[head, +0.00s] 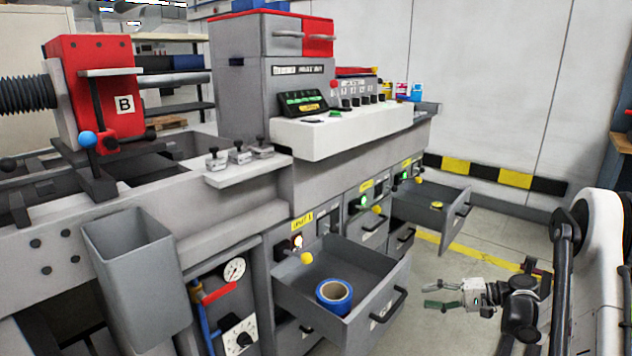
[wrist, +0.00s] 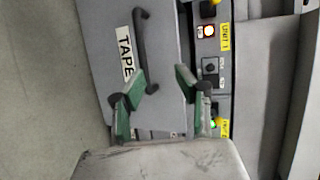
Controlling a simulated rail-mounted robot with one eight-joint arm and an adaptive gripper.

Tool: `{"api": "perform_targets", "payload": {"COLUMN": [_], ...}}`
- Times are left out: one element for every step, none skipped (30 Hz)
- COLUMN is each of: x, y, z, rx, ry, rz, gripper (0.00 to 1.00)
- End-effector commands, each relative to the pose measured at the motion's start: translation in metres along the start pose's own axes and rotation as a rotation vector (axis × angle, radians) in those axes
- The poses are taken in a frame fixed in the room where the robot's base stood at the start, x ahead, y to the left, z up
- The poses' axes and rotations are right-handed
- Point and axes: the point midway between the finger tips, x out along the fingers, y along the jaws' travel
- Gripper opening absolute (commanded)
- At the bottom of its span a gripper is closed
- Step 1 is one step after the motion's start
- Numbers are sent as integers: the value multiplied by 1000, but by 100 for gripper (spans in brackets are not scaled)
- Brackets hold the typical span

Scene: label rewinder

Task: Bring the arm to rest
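My gripper (head: 434,295) hangs in the open space to the right of the front drawer, apart from the machine, with its fingers pointing left. Its two green-tipped fingers are spread apart, with nothing held between them. In the wrist view, my gripper (wrist: 161,80) is also open and empty. Behind it in that view are a grey drawer front (wrist: 108,45) with a TAPE label and a black handle, and a panel with lit buttons.
The front drawer (head: 373,317) is pulled out and holds a blue tape roll (head: 334,295). A farther drawer (head: 412,208) is also pulled out, with a small yellow item inside. A grey bin (head: 135,270) hangs at the left. Floor around my gripper looks clear.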

Motion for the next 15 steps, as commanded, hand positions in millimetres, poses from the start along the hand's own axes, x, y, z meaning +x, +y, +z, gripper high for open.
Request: {"api": "perform_targets", "payload": {"x": [5, 7, 10, 12, 14, 17, 19, 21, 23, 25, 27, 28, 30, 31, 33], "y": [-17, -24, -34, -41, -48, -57, -64, -70, -78, -84, -90, -98, -104, -109, -116], "z": [4, 6, 9, 12, 14, 18, 21, 24, 29, 33, 37, 43, 47, 52, 58], "rx": [0, 0, -1, -1, -2, -4, -6, -8, -11, -14, -18, -22, -26, -31, -37], "ry": [4, 9, 14, 18, 24, 29, 34, 39, 45, 50, 54, 60, 66, 69, 76], "rz": [29, 47, 71, 88, 107, 131, 148, 167, 190, 208, 226, 249, 267, 285, 308], "gripper": [32, 32, 32, 32, 32, 32, 32, 32, 32, 32, 32, 32, 32, 32, 32]}}
